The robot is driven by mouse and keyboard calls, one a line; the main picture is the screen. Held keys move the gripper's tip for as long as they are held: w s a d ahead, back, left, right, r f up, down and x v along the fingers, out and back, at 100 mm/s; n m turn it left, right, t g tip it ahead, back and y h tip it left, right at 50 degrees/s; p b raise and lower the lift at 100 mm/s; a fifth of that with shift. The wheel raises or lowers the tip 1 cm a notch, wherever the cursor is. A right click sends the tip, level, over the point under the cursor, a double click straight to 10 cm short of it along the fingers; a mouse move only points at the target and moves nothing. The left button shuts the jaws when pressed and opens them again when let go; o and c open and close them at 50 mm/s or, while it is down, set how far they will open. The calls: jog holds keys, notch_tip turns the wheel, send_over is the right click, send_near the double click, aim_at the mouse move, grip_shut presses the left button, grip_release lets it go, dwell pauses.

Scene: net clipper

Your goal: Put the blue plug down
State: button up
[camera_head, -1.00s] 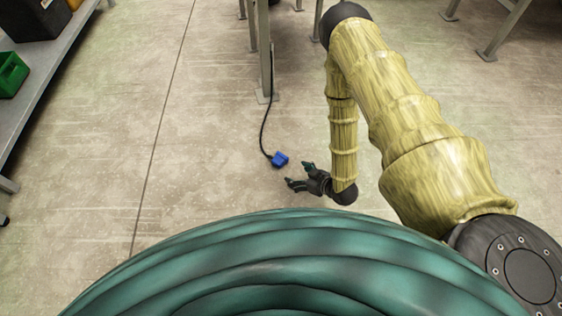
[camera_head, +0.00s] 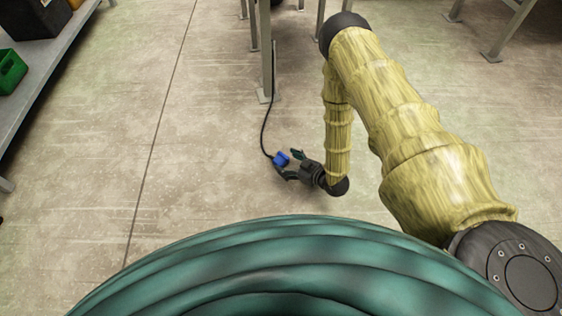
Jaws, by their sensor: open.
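The blue plug (camera_head: 281,159) is at the lower end of a thin black cable (camera_head: 264,125), which runs up beside a table leg. My gripper (camera_head: 289,164) is just right of the plug, pointing left, with its fingers spread. One finger is above and right of the plug, the other below it. The plug lies at the mouth of the open fingers. I cannot tell whether a finger touches it, or whether the plug rests on the floor or hangs just above it.
A metal table leg (camera_head: 265,60) stands behind the plug. A shelf (camera_head: 50,75) with a green bin (camera_head: 10,72) runs along the left. More table legs stand at the upper right. The concrete floor (camera_head: 205,130) left of the plug is clear.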

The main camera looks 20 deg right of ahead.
aim_at(279, 158)
jog(key=shift+b+x, duration=1.5)
jog(key=shift+x, duration=0.8)
jog(key=shift+r, duration=0.15)
jog(key=c, duration=1.2)
